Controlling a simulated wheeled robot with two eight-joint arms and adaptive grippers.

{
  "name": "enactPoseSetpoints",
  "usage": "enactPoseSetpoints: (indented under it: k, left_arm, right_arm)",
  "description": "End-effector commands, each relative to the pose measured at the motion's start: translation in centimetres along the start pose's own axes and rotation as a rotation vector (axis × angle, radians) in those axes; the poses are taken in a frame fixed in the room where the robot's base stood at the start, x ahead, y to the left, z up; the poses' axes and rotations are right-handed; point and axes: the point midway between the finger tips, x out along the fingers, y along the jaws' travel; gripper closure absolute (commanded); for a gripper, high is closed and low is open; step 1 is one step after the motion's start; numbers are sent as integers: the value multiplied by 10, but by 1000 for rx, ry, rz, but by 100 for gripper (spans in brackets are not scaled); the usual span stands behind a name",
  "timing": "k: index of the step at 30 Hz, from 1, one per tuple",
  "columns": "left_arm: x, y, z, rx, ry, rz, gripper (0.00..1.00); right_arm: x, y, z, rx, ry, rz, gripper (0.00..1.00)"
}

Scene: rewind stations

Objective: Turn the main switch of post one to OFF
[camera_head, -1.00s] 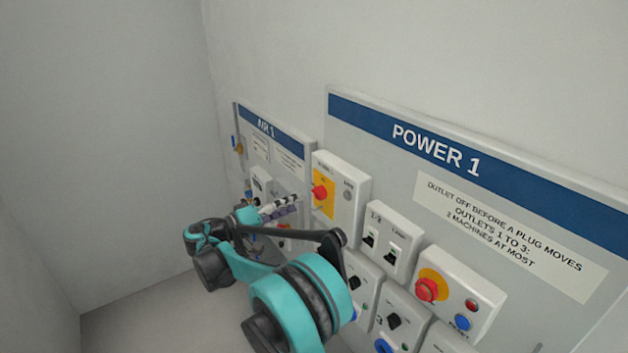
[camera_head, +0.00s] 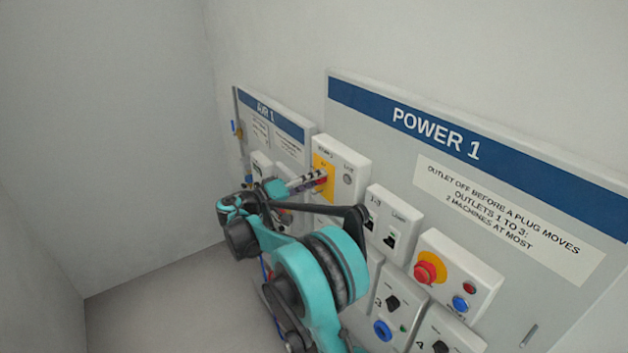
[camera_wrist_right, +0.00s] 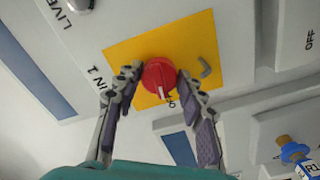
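The main switch is a red round knob (camera_wrist_right: 158,76) with a white pointer mark, on a yellow plate (camera_wrist_right: 196,46) in the right wrist view. In the head view its yellow plate (camera_head: 320,164) sits on a white box at the upper left of the POWER 1 panel, and my fingers mostly hide the knob. My right gripper (camera_wrist_right: 157,78) is open, with one finger at each side of the knob. Small gaps seem to remain, though contact is hard to tell. The mark points toward the lower right, near a partly covered label. My left gripper is out of view.
The AIR 1 panel (camera_head: 285,118) is at left. Open floor lies at lower left.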

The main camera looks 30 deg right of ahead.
Motion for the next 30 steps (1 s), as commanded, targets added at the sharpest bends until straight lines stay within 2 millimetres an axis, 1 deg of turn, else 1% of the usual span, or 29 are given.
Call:
enactPoseSetpoints:
  k: [1, 2, 3, 7, 14, 21, 22, 24, 30]
  left_arm:
    - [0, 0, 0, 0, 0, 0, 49]
    - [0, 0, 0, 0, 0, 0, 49]
    - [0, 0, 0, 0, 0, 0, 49]
    - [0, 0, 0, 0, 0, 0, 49]
    - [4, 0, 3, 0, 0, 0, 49]
    - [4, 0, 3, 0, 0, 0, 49]
    - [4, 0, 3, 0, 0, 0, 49]
    - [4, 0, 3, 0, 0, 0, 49]
    - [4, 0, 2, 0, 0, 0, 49]
  right_arm:
    - [0, 0, 0, 0, 0, 0, 81]
    - [0, 0, 0, 0, 0, 0, 89]
    - [0, 0, 0, 0, 0, 0, 94]
    - [0, 0, 0, -9, 0, -1, 94]
    - [0, 0, 0, -129, 0, -1, 94]
    - [0, 0, 0, -134, -1, -1, 94]
    - [0, 0, 0, -134, -1, -1, 60]
    - [0, 0, 0, -134, -1, -1, 44]
    - [0, 0, 0, -133, 0, 0, 44]
